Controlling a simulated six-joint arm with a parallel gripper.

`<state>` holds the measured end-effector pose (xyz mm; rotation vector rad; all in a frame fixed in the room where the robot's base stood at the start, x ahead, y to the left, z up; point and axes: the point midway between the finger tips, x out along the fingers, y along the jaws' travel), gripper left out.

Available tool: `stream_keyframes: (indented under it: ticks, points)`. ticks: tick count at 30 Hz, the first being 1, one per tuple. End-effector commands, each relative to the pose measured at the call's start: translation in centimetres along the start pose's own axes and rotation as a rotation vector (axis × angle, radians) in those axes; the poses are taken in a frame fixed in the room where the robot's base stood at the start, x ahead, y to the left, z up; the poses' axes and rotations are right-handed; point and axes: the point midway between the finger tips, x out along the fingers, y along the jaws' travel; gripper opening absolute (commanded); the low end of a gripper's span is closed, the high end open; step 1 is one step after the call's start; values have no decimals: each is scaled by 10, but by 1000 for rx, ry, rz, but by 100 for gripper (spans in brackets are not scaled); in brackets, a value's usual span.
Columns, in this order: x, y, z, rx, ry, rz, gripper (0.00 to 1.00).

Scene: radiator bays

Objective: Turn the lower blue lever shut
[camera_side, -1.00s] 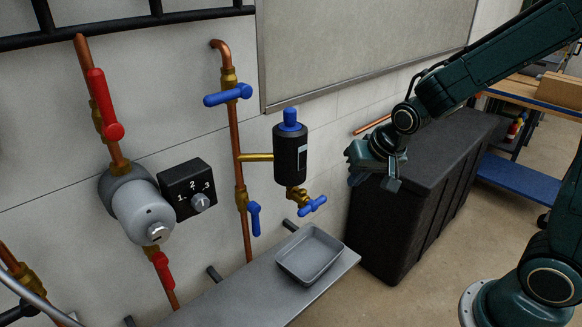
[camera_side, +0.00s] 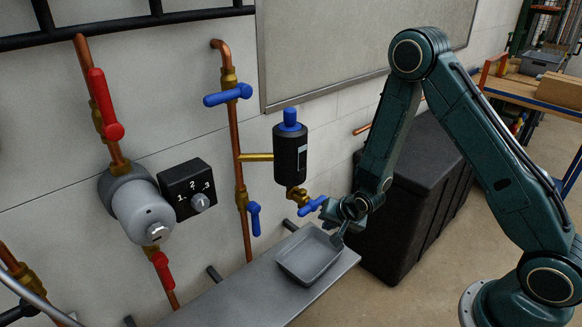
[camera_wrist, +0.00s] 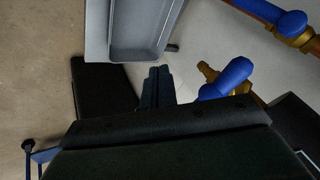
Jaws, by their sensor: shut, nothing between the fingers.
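The lower blue lever (camera_side: 254,218) hangs downward, along the copper pipe (camera_side: 238,160), at a brass valve in the side view. In the wrist view a blue lever (camera_wrist: 290,22) on a brass valve at upper right looks like the same one. My gripper (camera_side: 336,222) is to its right, by the tray's right end and next to the small blue drain tap (camera_side: 312,205). In the wrist view my gripper (camera_wrist: 159,72) is shut and empty, apart from the drain tap's blue handle (camera_wrist: 228,78). Whether it touches the tap in the side view is unclear.
The upper blue lever (camera_side: 228,95) lies across the pipe. The black filter (camera_side: 290,152) hangs above the drain tap. A grey tray (camera_side: 282,272) sits on the shelf (camera_side: 232,300) below. A large black box (camera_side: 410,210) stands at right. Red levers and a dial are at left.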

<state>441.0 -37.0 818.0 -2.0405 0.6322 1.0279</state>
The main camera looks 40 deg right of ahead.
Motion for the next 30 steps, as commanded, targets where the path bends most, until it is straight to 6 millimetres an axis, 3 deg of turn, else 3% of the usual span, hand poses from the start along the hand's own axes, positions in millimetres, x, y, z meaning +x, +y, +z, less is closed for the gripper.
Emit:
stream_keyframes:
  ticks: [3, 12, 21, 30]
  points:
    - [21, -1, 4, 55, 33, -53, 0]
    - [55, -14, 8, 190, 117, -231, 0]
    - [74, -25, 13, 315, 174, -426, 0]
    - [81, -33, 23, 450, 204, -664, 0]
